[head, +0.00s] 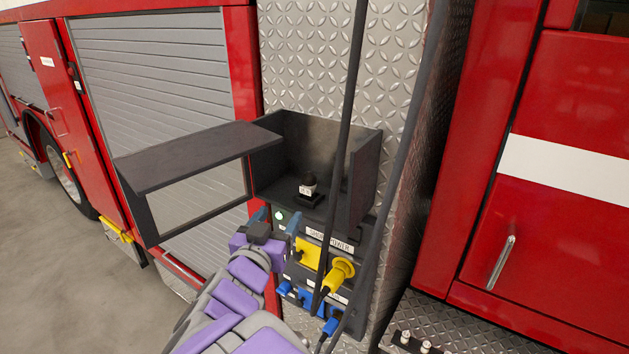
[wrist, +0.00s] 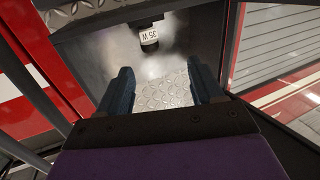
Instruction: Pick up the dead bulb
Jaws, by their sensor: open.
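The bulb (head: 308,186) has a dark round top and a white label band. It stands upright in a dark socket base on the floor of an open dark box (head: 262,172). In the wrist view the bulb (wrist: 148,36) appears upside down, its label reading "35 W", beyond my fingertips near the top edge. My gripper (head: 277,218) is at the box's front lower left, below and left of the bulb, with blue fingers. In the wrist view my gripper (wrist: 163,86) is open and empty, and a gap separates it from the bulb.
The box's windowed door (head: 195,180) stands open to the left. Dark cables (head: 345,110) hang in front of the box's right side. Below is a panel with a yellow plug (head: 340,272) and blue connectors (head: 305,297). Red truck bodywork (head: 560,100) stands at right.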

